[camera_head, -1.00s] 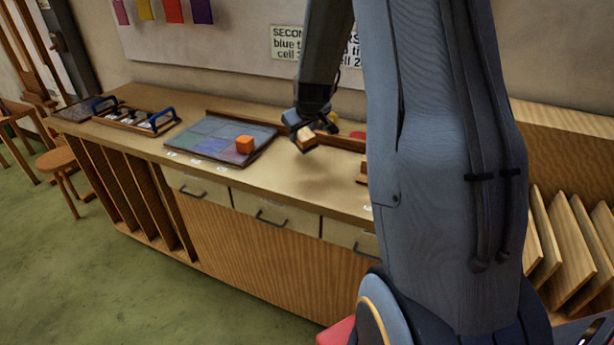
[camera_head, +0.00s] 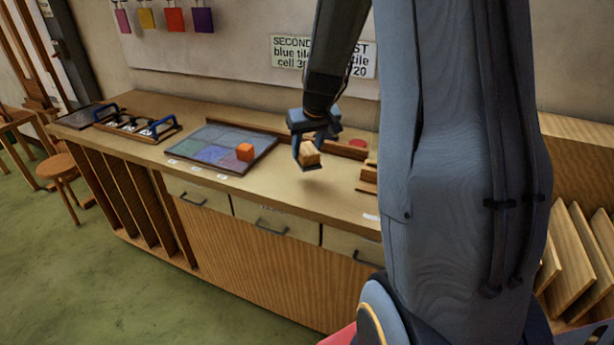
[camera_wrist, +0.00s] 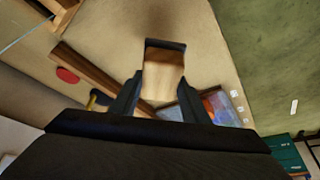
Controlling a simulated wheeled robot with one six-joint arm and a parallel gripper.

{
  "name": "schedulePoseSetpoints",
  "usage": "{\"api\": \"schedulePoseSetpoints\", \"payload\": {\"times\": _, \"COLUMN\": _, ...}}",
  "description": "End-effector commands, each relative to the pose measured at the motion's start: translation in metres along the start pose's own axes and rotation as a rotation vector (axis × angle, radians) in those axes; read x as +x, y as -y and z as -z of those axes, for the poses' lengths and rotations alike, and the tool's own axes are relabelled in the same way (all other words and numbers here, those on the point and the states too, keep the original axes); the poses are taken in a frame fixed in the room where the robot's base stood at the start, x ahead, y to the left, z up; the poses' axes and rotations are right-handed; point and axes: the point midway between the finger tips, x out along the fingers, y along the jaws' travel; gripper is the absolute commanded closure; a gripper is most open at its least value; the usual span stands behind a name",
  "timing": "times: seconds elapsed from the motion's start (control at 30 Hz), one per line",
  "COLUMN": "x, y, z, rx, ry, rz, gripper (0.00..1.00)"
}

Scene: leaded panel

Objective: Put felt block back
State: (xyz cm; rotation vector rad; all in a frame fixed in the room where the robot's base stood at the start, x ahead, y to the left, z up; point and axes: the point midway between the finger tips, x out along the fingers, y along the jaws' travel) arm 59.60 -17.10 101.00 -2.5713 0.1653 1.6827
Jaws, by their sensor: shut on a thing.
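My gripper (camera_head: 309,158) is shut on a pale wooden block with a tan face, the felt block (camera_head: 310,152). It holds the block above the counter, to the right of the leaded panel. In the wrist view the felt block (camera_wrist: 162,78) sits between the two dark fingers (camera_wrist: 160,85). The leaded panel (camera_head: 204,153) lies on the counter with blue, green and purple panes. My arm hides the counter's right part.
A rack with blue handles (camera_head: 135,124) stands at the left. A wooden rail (camera_head: 345,150) runs along the back, near a red disc (camera_head: 358,142). A small wooden stand (camera_head: 368,178) is at the right. The counter front (camera_head: 285,193) below my gripper is clear. A sign (camera_head: 290,52) hangs on the wall.

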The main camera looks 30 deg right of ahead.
Motion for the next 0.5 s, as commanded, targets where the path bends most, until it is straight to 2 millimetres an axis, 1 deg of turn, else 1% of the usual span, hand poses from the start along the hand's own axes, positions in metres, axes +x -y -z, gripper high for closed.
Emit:
{"api": "schedulePoseSetpoints", "payload": {"times": 0.03, "x": 0.010, "y": 0.000, "z": -0.005, "rx": 0.000, "ry": 0.005, "rz": 0.001, "gripper": 0.83}}
{"api": "schedulePoseSetpoints", "payload": {"times": 0.1, "x": 0.021, "y": 0.000, "z": -0.010, "rx": 0.000, "ry": 0.003, "rz": 0.001, "gripper": 0.83}}
{"api": "schedulePoseSetpoints", "payload": {"times": 0.2, "x": 0.032, "y": 0.000, "z": -0.014, "rx": -0.001, "ry": 0.000, "rz": 0.000, "gripper": 0.83}}
{"api": "schedulePoseSetpoints", "payload": {"times": 0.37, "x": 0.045, "y": 0.000, "z": -0.019, "rx": -0.001, "ry": 0.000, "rz": -0.001, "gripper": 0.83}}
{"api": "schedulePoseSetpoints", "payload": {"times": 0.5, "x": 0.064, "y": 0.000, "z": -0.027, "rx": -0.001, "ry": 0.000, "rz": -0.001, "gripper": 0.83}}
